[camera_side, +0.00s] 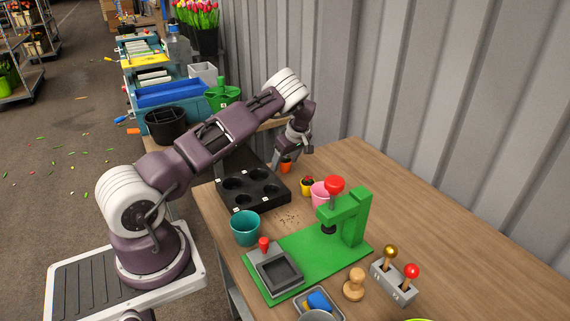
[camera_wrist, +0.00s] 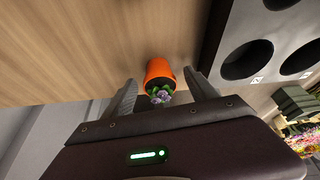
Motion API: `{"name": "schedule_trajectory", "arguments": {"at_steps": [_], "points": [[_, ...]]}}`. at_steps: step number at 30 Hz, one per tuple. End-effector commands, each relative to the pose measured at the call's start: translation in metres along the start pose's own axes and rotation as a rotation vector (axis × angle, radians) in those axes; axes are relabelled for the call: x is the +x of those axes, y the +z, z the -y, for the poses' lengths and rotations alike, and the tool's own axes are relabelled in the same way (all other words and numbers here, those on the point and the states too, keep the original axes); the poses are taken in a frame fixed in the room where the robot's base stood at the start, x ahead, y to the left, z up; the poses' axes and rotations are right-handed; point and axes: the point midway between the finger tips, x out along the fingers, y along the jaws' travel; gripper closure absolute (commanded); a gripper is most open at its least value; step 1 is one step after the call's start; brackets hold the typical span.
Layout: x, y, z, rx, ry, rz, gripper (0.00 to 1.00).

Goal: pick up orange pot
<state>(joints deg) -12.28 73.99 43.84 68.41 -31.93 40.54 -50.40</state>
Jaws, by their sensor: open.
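The orange pot (camera_wrist: 159,70) holds a small plant with green leaves and purple flowers (camera_wrist: 160,94). In the wrist view it lies between and just beyond the two fingers of my gripper (camera_wrist: 163,85), which is open with a finger on each side. In the side view the orange pot (camera_side: 286,166) stands on the wooden table beside the black tray, directly below my gripper (camera_side: 291,154). Part of the pot is hidden by the fingers in the side view. I cannot tell whether the fingers touch the pot.
The black tray (camera_side: 268,204) with round holes is close beside the pot. A yellow pot (camera_side: 307,186) with a plant and a pink pot (camera_side: 319,197) stand nearby. A green press (camera_side: 345,225) and a teal pot (camera_side: 245,229) are nearer the camera.

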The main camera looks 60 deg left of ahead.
Motion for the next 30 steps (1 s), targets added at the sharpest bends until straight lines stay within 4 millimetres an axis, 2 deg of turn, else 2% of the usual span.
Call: {"name": "schedule_trajectory", "arguments": {"at_steps": [2,9,12,17,20,27,30], "points": [[0.000,0.000,0.000,0.000,0.000,0.000,0.37],[-0.001,0.000,0.000,0.000,0.000,0.000,0.84],[-0.001,0.000,0.000,0.000,0.000,0.000,1.00],[-0.001,0.000,0.000,0.000,0.000,0.000,1.00],[-0.010,-0.004,-0.001,-0.001,0.003,-0.001,1.00],[-0.066,-0.027,-0.001,-0.001,0.004,-0.001,1.00],[-0.083,-0.034,0.000,-0.002,0.002,-0.001,1.00]]}}
